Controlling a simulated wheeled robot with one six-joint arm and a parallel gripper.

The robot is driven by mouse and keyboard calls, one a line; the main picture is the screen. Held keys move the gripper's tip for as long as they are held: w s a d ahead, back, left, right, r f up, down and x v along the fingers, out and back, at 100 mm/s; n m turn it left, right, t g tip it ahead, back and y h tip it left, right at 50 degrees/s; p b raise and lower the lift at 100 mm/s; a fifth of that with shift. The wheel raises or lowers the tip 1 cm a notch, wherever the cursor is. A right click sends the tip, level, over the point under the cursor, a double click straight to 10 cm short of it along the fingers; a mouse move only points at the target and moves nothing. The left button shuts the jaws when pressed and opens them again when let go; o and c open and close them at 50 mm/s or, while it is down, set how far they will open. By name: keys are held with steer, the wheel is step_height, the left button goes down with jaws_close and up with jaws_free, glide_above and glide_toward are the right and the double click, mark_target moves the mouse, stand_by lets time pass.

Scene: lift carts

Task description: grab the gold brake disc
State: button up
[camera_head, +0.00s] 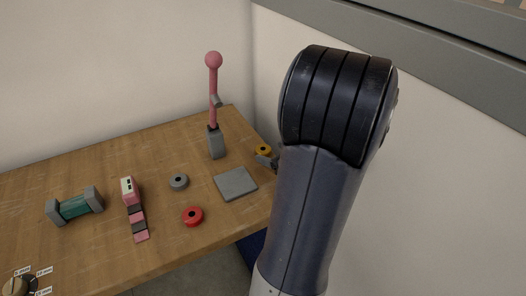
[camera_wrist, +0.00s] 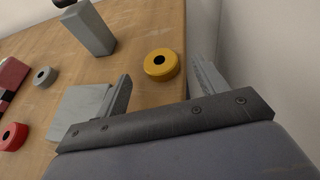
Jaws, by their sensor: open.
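The gold brake disc (camera_wrist: 162,65) is a round yellow ring with a dark centre hole. It lies flat on the wooden table near the right edge. In the head view the gold disc (camera_head: 264,150) shows just left of my arm. My gripper (camera_wrist: 160,78) is open in the wrist view, with one finger left and one right of the disc in the picture. The disc appears between and beyond the fingertips, and I see no contact. In the head view only a small part of my gripper (camera_head: 267,162) shows beside the disc; my arm hides the rest.
A grey square plate (camera_head: 235,184) lies left of my gripper. A lever with a pink knob (camera_head: 214,100) stands upright on a grey block behind. A red disc (camera_head: 192,217), a grey disc (camera_head: 179,182), a pink striped piece (camera_head: 134,208) and a green part (camera_head: 75,206) lie farther left. A wall bounds the right.

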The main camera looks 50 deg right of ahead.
mark_target(265, 150)
steer(key=x, duration=0.3)
steer(key=shift+w+f, duration=0.1)
steer(key=c, duration=1.2)
